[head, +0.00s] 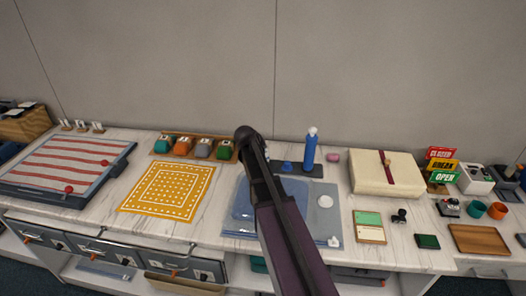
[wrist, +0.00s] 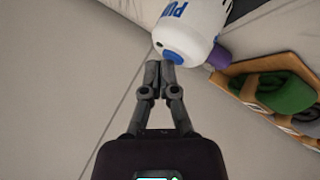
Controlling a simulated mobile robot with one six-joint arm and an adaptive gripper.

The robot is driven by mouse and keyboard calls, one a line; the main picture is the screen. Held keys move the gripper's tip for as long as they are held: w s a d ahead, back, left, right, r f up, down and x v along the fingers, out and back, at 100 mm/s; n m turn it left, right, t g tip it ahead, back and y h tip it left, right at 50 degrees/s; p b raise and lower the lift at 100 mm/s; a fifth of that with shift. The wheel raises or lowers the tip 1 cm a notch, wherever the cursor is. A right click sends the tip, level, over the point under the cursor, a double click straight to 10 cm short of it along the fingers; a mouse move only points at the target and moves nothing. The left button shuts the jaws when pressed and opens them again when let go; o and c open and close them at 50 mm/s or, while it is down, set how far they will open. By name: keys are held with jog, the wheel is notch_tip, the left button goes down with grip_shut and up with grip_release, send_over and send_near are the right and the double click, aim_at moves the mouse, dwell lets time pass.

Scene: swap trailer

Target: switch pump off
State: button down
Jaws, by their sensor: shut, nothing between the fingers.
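The pump (wrist: 192,28) is a white rounded body with blue lettering beginning "PU", at the top of the wrist view. A round blue button (wrist: 173,57) is on its near end, and a purple part (wrist: 218,57) sticks out on its right side. My gripper (wrist: 160,66) is shut and empty, with its fingertips right at the blue button. I cannot tell whether they touch it. In the head view my arm rises from the bottom to the back of the counter. I cannot make out the pump or the fingertips there.
In the wrist view a wooden tray (wrist: 238,71) with green and grey pieces is at right. In the head view, a yellow patterned cloth (head: 168,192) lies left of my arm. A blue bottle (head: 310,150) and a wrapped box (head: 372,178) stand to its right.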

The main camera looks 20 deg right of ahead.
jog(key=shift+r, duration=0.15)
jog(key=shift+r+p, duration=0.7)
jog(key=shift+p, duration=0.15)
notch_tip(320, 180, up, 6)
jog(key=p, duration=0.6)
jog(key=shift+a, duration=0.1)
dwell(0.5)
jog(key=s+a+f+y, duration=0.1)
jog(key=s+a, duration=0.2)
jog(key=s, duration=0.1)
jog(key=s+a+f+g+y, duration=0.1)
jog(key=s+a, duration=0.3)
jog(key=s+a+f+g+y, duration=0.1)
jog(key=s+a+f, duration=0.1)
jog(key=s+a, duration=0.2)
jog(key=s+a+f+n+g+y, duration=0.1)
jog(key=s+a+g+y, duration=0.2)
jog(key=s+a, duration=0.8)
jog(key=shift+s+a+f+g+y, duration=0.3)
jog(key=shift+s+y, duration=0.3)
jog(key=shift+s, duration=0.65)
